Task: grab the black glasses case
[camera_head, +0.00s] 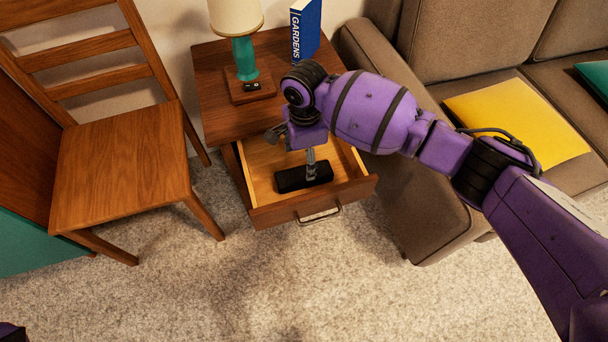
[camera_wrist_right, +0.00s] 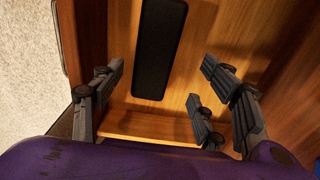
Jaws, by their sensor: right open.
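The black glasses case (camera_head: 290,181) lies flat in the open drawer (camera_head: 264,216) of the wooden side table, toward the drawer's front. In the right wrist view the case (camera_wrist_right: 158,50) is a long dark shape on the drawer's wooden floor. My right gripper (camera_head: 296,152) hangs over the drawer, fingers pointing down. In its wrist view the gripper (camera_wrist_right: 163,88) is open, its fingers wide apart, with the case lying beyond and between them. Nothing is held. In the head view one finger overlaps the case; I cannot tell whether they touch. My left gripper is out of view.
On the side table (camera_head: 215,80) stand a teal lamp (camera_head: 243,58) and an upright blue book (camera_head: 305,30). A wooden chair (camera_head: 120,165) is at the left. A brown sofa (camera_head: 455,45) with a yellow cushion (camera_head: 520,120) is close at the right. Carpet in front is clear.

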